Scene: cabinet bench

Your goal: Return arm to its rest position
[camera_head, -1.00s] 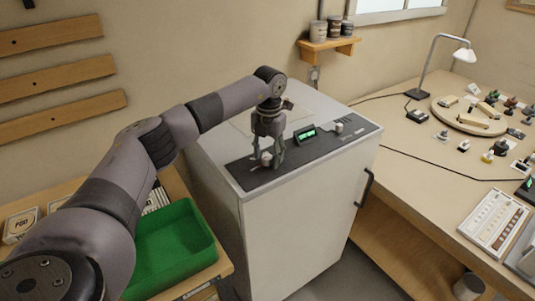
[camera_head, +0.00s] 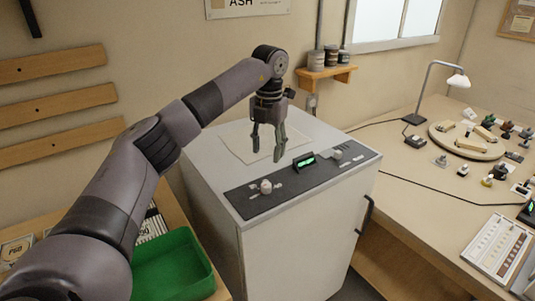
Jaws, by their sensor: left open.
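My left arm comes in from the left in the head view. Its gripper (camera_head: 268,148) points down above the top of the white cabinet (camera_head: 295,245). Its two fingers are apart with nothing between them. A dark control panel (camera_head: 290,190) runs along the cabinet top's front edge. It carries a round light knob (camera_head: 266,186) at the left, a small green-lit display (camera_head: 304,163) and another knob (camera_head: 337,154) at the right. The gripper is behind and above the panel, clear of the left knob. My right gripper does not show.
A green bin (camera_head: 175,266) stands on a wooden bench at lower left, below my arm. A wooden shelf (camera_head: 326,74) with several jars is on the back wall. At right, a workbench (camera_head: 405,165) holds a lamp (camera_head: 437,85), a round board (camera_head: 466,144) and small parts.

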